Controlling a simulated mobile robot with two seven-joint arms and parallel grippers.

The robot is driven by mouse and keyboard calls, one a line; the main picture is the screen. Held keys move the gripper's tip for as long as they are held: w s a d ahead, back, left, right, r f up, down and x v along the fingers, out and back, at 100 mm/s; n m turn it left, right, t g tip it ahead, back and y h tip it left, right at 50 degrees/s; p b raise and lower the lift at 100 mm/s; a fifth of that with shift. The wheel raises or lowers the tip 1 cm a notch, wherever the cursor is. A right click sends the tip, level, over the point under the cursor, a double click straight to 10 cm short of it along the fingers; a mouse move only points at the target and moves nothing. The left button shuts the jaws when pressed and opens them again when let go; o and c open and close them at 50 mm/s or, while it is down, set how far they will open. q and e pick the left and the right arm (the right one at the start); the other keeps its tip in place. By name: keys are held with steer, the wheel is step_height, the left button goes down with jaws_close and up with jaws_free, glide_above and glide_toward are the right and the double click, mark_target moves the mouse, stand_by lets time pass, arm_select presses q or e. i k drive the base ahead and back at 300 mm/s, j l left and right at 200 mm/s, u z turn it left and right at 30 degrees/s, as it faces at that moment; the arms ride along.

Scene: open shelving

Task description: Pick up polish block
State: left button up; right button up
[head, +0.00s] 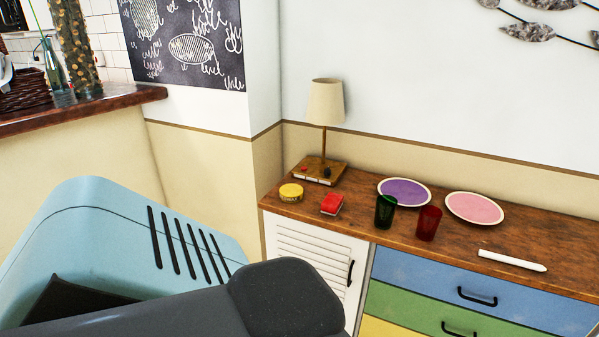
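A small red block (332,203) lies on the wooden top of the cabinet, near its front left edge. It is the most block-like thing here, but I cannot read any label that marks it as the polish block. A round yellow tin (291,192) sits just left of it, apart from it. Neither of my grippers is in view, and nothing touches the block.
A lamp (326,103) stands on a wooden base behind the block. To the right are a green cup (385,212), a red cup (428,223), a purple plate (404,191), a pink plate (474,208) and a white stick (511,260). The cabinet top (575,236) is bare at far right.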

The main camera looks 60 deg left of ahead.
mark_target(331, 205)
steer(key=k+u, duration=0.15)
steer(key=u, duration=1.5)
